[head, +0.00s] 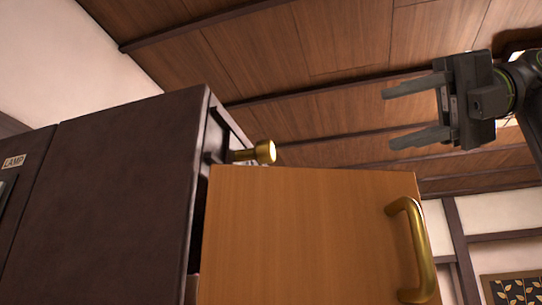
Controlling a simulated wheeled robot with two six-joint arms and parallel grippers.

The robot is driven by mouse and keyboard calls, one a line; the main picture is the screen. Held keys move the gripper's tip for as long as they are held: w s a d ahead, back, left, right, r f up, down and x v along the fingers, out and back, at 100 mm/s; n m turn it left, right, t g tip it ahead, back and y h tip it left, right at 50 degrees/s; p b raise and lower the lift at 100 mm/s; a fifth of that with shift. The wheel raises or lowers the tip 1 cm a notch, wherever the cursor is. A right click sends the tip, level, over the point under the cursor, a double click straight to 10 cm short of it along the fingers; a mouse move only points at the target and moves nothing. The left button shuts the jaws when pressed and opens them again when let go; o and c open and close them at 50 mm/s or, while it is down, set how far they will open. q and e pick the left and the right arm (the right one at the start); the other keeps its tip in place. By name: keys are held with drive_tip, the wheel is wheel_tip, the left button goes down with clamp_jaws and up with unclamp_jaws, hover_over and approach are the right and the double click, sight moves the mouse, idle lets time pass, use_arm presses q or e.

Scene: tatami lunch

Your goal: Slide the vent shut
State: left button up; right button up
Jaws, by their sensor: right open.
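A brass knob (265,152) sticks out to the right from the narrow side face of a dark cabinet (120,180). It may belong to the vent; the vent's opening and how far it is open cannot be made out. The knob's lower part is close to the top edge of a wooden door. My right gripper (388,117) is at the upper right, its two grey fingers spread and pointing left toward the knob. It is empty, apart from the knob and a little higher. My left gripper is not in view.
A wooden door (310,235) with a brass handle (418,250) stands open below the knob. A dark panel with a LAMP label (13,162) is at the far left. Free space lies between gripper and knob, under the wooden ceiling (330,40).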

sight(273, 150)
drive_tip(key=p+x, duration=0.1)
drive_tip(key=x, duration=0.7)
drive_tip(key=p+x, duration=0.1)
drive_tip(key=x, duration=0.8)
drive_tip(key=shift+s+a+p, duration=0.15)
drive_tip(key=shift+s+p, duration=0.05)
drive_tip(key=shift+p, duration=0.15)
drive_tip(key=shift+c, duration=0.5)
clamp_jaws()
